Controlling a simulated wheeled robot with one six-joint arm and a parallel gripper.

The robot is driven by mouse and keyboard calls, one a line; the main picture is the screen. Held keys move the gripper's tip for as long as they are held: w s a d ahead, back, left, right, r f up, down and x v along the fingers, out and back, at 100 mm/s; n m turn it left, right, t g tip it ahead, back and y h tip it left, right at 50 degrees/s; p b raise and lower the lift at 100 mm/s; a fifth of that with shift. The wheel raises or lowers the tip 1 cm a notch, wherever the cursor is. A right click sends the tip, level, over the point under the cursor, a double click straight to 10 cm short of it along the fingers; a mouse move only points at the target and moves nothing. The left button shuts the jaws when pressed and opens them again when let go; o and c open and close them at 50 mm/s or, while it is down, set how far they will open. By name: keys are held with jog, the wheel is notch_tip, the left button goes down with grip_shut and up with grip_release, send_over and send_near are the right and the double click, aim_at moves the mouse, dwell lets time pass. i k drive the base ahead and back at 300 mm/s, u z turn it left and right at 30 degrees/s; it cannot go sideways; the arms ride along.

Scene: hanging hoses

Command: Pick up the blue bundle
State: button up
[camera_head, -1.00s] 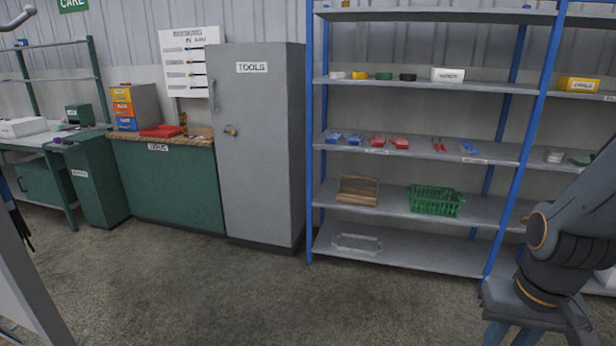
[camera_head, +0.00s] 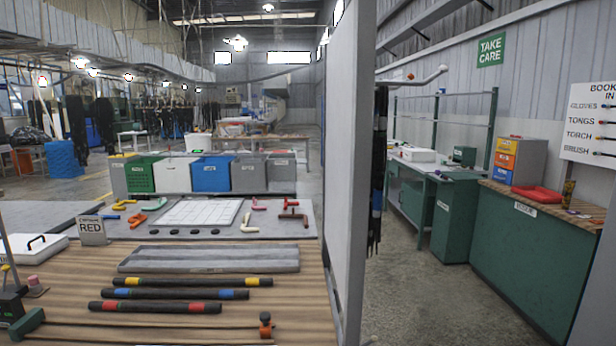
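The three are close together and roughly parallel. My gripper is not in view.
A grey tray (camera_head: 208,259) lies behind the bundles. A "RED" sign (camera_head: 91,230) stands at left, and a rod (camera_head: 150,323) lies in front. A tall white panel (camera_head: 346,170) rises at the bench's right edge. Dark hoses (camera_head: 378,170) hang beside it. Floor (camera_head: 420,300) is open to the right.

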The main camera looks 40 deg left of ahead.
aim_at(381, 98)
jog(key=u, duration=0.9)
jog(key=i, duration=1.05)
jog(key=z, duration=1.9)
jog(key=i, duration=1.5)
jog(key=u, duration=3.6)
